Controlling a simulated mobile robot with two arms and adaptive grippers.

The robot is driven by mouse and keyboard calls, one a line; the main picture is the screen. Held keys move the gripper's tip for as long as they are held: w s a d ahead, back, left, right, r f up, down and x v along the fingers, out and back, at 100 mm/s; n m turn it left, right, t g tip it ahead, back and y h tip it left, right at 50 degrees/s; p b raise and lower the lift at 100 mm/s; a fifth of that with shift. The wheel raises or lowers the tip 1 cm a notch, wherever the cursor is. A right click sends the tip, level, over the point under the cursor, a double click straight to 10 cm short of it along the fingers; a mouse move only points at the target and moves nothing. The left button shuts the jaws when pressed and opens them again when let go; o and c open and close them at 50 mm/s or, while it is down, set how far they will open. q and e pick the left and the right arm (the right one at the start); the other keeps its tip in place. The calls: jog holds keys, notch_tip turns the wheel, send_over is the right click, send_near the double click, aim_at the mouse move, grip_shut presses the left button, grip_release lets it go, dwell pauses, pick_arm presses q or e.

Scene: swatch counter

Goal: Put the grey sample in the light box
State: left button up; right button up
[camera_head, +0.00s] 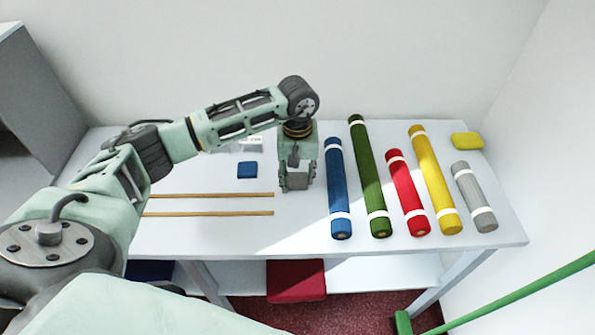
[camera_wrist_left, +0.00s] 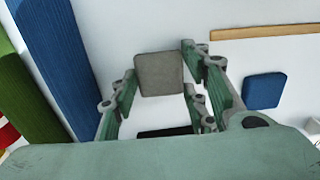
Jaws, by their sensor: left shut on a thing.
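My left gripper (camera_head: 296,188) points down over the middle of the table, between the blue sample and the blue roll. In the left wrist view, the grey sample (camera_wrist_left: 159,74), a small rounded square, sits between the fingers of my left gripper (camera_wrist_left: 162,80), which is shut on it. In the head view the grey sample is hidden by the gripper, and its height above the table is hard to tell. I cannot make out the light box with certainty in either view. My right gripper is not in view.
Blue (camera_head: 339,185), green (camera_head: 368,175), red (camera_head: 407,190), yellow (camera_head: 434,180) and grey (camera_head: 474,195) rolls lie right of the gripper. A blue sample (camera_head: 247,170), two wooden strips (camera_head: 210,195) and a white card (camera_head: 251,143) lie left. A yellow sample (camera_head: 467,141) is back right.

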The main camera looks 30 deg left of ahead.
pick_arm(q)
jog(key=shift+f+b, duration=0.2)
jog(key=shift+b, duration=0.15)
jog(key=o, duration=0.9)
jog(key=shift+r, duration=0.1)
jog(key=shift+r, duration=0.1)
